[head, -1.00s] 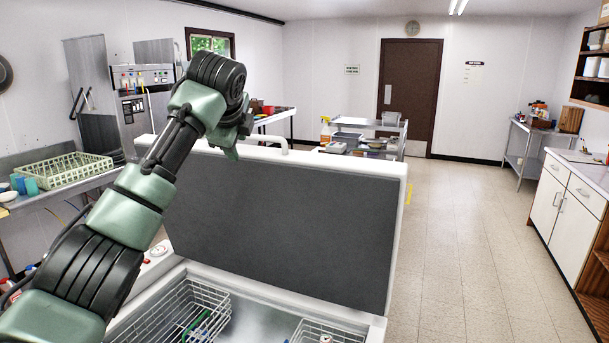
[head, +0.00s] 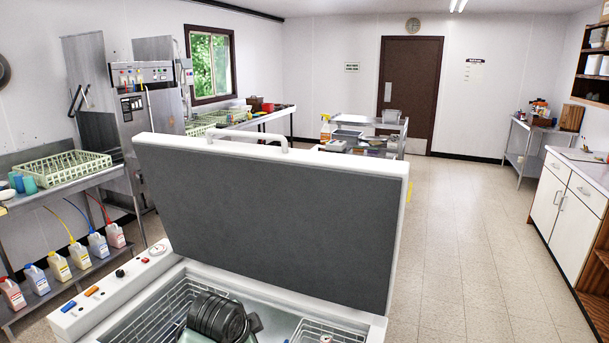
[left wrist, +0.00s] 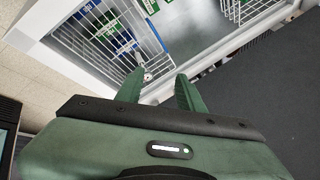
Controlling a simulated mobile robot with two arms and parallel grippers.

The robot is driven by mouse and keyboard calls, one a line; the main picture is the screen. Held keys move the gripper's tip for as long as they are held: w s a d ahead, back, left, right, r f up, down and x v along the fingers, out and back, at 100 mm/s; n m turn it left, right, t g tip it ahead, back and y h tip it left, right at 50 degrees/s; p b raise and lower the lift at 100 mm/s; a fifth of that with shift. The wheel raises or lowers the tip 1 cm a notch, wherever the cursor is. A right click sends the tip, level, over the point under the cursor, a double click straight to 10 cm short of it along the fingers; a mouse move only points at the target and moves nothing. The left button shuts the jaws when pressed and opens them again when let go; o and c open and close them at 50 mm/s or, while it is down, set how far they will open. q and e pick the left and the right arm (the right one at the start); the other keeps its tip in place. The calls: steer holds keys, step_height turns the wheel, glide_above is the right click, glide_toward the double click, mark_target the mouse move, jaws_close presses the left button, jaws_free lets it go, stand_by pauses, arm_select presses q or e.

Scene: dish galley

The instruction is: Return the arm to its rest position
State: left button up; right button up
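In the left wrist view my left gripper (left wrist: 158,90) has its two green fingers apart, with a clear gap and nothing visibly held between them. Beyond the fingertips lie the white rim and wire baskets (left wrist: 107,30) of an open chest with a grey-lined lid. In the head view only a black joint and a bit of green of my left arm show low at the bottom edge, in front of the chest opening (head: 275,312). The left fingers cannot be made out there. My right arm and gripper are in neither view.
The chest's raised lid (head: 270,220) stands in front of me. A steel table with a green rack (head: 62,168) is at left, bottles (head: 60,267) on its lower shelf. A cart (head: 368,132) stands behind. The floor (head: 465,235) at right is clear.

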arm_select(q)
steer(key=s+a+f+n+g, duration=0.1)
steer(key=s+a+f+n, duration=0.1)
steer(key=s+f, duration=0.45)
steer(key=s+a+f+n, duration=0.1)
steer(key=s+f+n, duration=0.2)
steer(key=s, duration=0.7)
steer(key=s+a+f+n+g+y, duration=0.1)
steer(key=s+a+n, duration=0.2)
steer(key=s, duration=0.6)
steer(key=s+a+f+n+g, duration=0.1)
steer(key=s+a+n, duration=0.2)
steer(key=s, duration=0.7)
step_height(320, 180, down, 29)
steer(key=g+b, duration=0.1)
steer(key=b, duration=0.3)
steer(key=s+a+f+b, duration=0.1)
steer(key=s+f+b, duration=0.1)
steer(key=s+f, duration=0.7)
steer(key=s+a+f+g+b, duration=0.1)
steer(key=s+f, duration=0.8)
steer(key=f, duration=0.2)
steer(key=shift+a+m+b, duration=0.35)
steer(key=shift+m+b, duration=0.05)
